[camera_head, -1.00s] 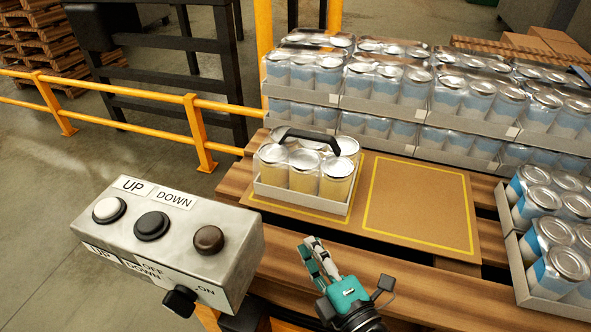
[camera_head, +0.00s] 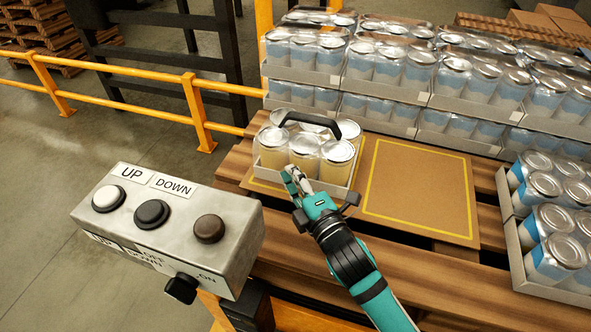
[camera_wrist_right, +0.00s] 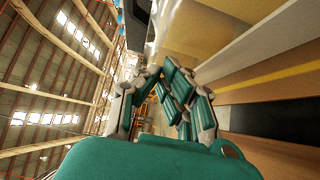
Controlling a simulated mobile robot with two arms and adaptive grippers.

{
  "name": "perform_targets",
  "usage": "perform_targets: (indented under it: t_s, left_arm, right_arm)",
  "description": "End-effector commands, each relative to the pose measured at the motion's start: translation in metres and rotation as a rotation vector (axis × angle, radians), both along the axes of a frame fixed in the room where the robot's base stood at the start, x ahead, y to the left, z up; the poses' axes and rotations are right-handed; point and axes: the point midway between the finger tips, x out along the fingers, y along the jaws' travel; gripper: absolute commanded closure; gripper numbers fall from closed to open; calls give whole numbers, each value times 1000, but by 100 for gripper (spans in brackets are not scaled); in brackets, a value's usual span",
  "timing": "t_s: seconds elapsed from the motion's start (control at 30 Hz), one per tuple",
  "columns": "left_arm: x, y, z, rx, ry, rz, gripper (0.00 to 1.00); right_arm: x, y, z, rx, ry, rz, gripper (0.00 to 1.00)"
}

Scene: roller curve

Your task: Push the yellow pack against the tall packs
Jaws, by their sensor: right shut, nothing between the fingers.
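The yellow pack (camera_head: 303,174), a shrink-wrapped tray of yellow cans with a black handle, stands upright on the left yellow-outlined square of the pallet board. The tall packs (camera_head: 388,62) of blue-and-silver cans are stacked in two layers behind it, close to its back. My right gripper (camera_head: 291,176) is shut and empty, its fingertips at the front of the yellow pack; I cannot tell if they touch. In the right wrist view the shut fingers (camera_wrist_right: 170,88) lie close below the pack's wrapped side and pale tray edge (camera_wrist_right: 262,48). My left gripper is out of view.
A grey control box (camera_head: 170,225) with buttons stands at the front left. The right outlined square (camera_head: 418,190) is empty. Another can pack (camera_head: 545,262) stands at the right. A yellow railing (camera_head: 120,95) runs behind on the left.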

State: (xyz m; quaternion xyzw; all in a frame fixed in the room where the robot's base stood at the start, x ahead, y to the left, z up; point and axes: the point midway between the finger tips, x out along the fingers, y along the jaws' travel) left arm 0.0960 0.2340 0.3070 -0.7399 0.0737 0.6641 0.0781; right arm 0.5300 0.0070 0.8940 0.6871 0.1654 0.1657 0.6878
Motion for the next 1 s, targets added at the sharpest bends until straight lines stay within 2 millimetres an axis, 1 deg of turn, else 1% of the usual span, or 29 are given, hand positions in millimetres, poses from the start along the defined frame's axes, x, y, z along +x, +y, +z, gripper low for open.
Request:
perform_targets:
  t_s: [0.07,0.17,0.47,0.57,0.67,0.8,0.9,1.0]
  left_arm:
    - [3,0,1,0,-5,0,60]
    - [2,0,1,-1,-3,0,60]
    - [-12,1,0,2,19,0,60]
    - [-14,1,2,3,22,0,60]
    - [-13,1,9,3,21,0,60]
    - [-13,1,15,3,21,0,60]
    - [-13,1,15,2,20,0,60]
    - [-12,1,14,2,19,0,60]
  right_arm:
    - [6,-2,0,-1,0,-1,100]
    - [9,-3,0,0,0,-1,100]
    - [9,-4,0,1,0,-1,100]
    - [15,-6,1,-2,-1,-1,100]
    - [34,-12,3,-5,-4,-2,100]
    - [72,-25,3,-6,-3,-4,100]
    - [98,-33,2,-5,-4,-4,100]
    - [116,-39,0,-4,-2,-4,100]
